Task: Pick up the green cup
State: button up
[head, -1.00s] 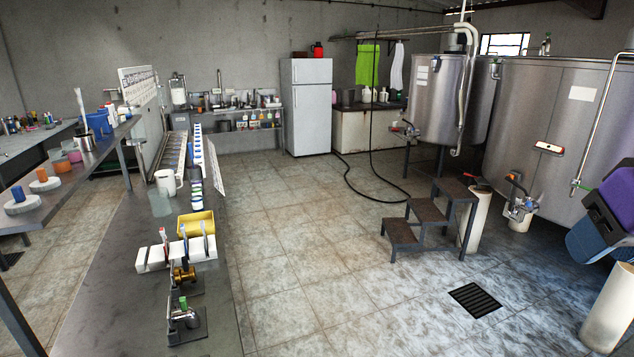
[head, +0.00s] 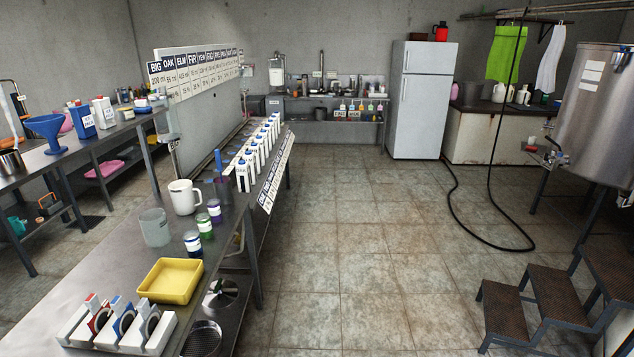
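No cup of a plain, strong green stands out. A pale grey-green translucent cup (head: 155,227) stands on the near metal bench, left of a white mug (head: 184,197). A small jar with a green band and a white lid (head: 205,227) stands to its right, between a blue-banded jar (head: 192,243) and a purple-banded jar (head: 214,210). A teal item (head: 16,225), perhaps a cup, sits low at the far left; it is too small to tell. My gripper is not in view.
A yellow tray (head: 170,281) and a white rack (head: 117,326) occupy the near end of the bench. White bottles (head: 258,150) line its far part. Dark steps (head: 555,295) stand at the right. The tiled floor (head: 350,240) between is clear.

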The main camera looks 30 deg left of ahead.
aim_at(205, 226)
jog(key=i+j+u, duration=0.15)
jog(key=i+u, duration=0.3)
jog(key=i+l+u, duration=0.1)
jog(key=i+u, duration=0.35)
jog(key=i, duration=0.2)
jog(key=i+l+u, duration=0.25)
jog(key=i+u, duration=0.2)
jog(key=i, duration=0.15)
jog(key=i+j+u, duration=0.1)
jog(key=u, duration=0.3)
jog(key=i+u, duration=0.25)
jog(key=u, duration=0.15)
jog(key=i+l+u, duration=0.1)
jog(key=u, duration=0.35)
jog(key=i+l+u, duration=0.15)
jog(key=i+u, duration=0.25)
jog(key=l+u, duration=0.15)
jog(key=u, duration=0.25)
